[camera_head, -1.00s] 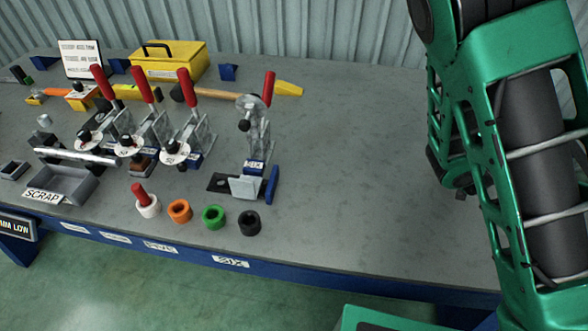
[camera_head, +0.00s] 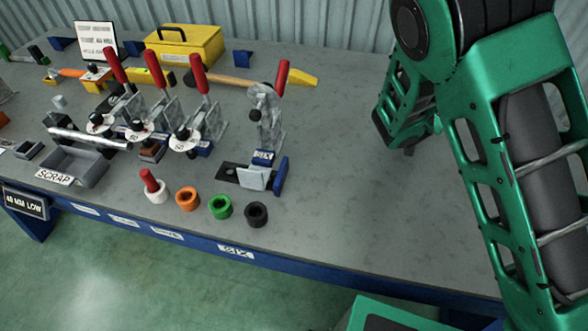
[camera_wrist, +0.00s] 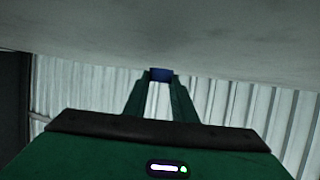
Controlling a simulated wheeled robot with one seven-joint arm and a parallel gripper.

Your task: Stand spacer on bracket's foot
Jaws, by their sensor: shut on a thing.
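In the wrist view my gripper (camera_wrist: 159,80) is shut on a small blue piece (camera_wrist: 161,73) at its fingertips. Only a bit of this piece shows, and I cannot tell for sure that it is the spacer. In the head view my gripper's fingers cannot be made out behind my green arm at the right. The rightmost clamp station (camera_head: 268,120) has a red handle. At its front are a pale grey plate (camera_head: 254,178), perhaps part of the bracket, and a blue upright plate (camera_head: 281,176). My arm is to the right of this station, clear of it.
White (camera_head: 156,196), orange (camera_head: 188,198), green (camera_head: 220,206) and black (camera_head: 256,214) rings line the front. A scrap tray (camera_head: 76,168), other red-handled clamps (camera_head: 190,125), a hammer (camera_head: 220,80) and a yellow toolbox (camera_head: 185,45) lie left. The tabletop right of the station is clear.

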